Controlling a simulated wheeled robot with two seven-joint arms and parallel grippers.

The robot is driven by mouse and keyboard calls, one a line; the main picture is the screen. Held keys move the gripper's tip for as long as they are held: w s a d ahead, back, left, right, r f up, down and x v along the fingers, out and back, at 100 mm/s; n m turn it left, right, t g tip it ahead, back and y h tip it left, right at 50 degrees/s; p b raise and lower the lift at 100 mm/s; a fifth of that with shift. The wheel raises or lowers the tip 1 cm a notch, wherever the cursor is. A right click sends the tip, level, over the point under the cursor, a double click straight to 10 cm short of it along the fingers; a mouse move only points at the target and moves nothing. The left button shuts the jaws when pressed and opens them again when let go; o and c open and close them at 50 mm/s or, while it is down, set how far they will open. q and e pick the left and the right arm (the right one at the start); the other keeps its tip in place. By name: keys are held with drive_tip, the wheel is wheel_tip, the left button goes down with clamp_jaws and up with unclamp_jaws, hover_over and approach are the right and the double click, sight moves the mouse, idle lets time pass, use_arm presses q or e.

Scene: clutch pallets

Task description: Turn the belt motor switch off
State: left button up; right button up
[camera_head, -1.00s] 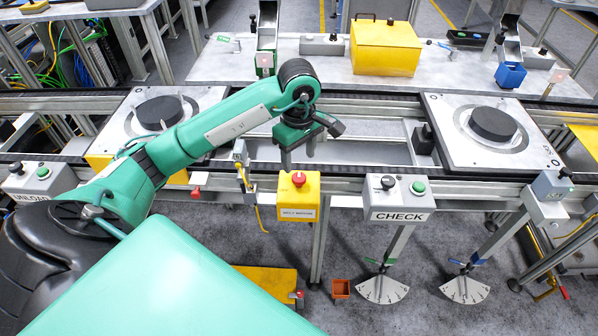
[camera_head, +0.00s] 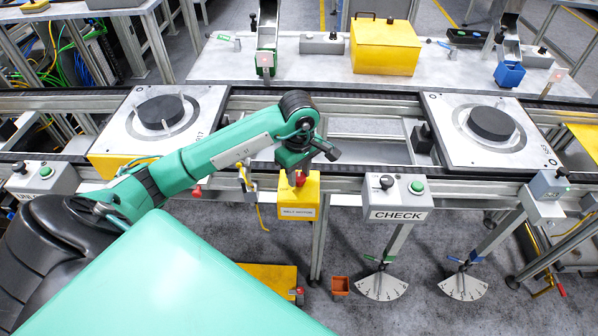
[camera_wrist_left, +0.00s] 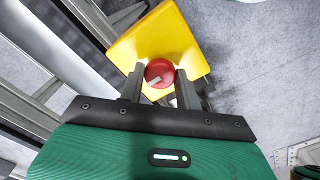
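The belt motor switch is a yellow box (camera_head: 298,205) with a red knob (camera_head: 298,179) on top and a white label on its front. It is mounted at the front rail of the conveyor. My left gripper (camera_head: 296,180) is pointing down over the knob. In the left wrist view, the gripper's two fingers (camera_wrist_left: 159,82) are apart, one on each side of the red knob (camera_wrist_left: 160,73) above the yellow box (camera_wrist_left: 160,42). I cannot tell whether the fingers touch the knob. My right gripper is in neither view.
A grey CHECK box (camera_head: 398,197) with a black knob and green button stands just right of the yellow box. Pallets with black discs sit on the conveyor at left (camera_head: 205,107) and right (camera_head: 447,135). A small red bin (camera_head: 340,286) is on the floor below.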

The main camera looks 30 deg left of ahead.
use_arm(q)
drive_tip(key=shift+c, duration=1.4)
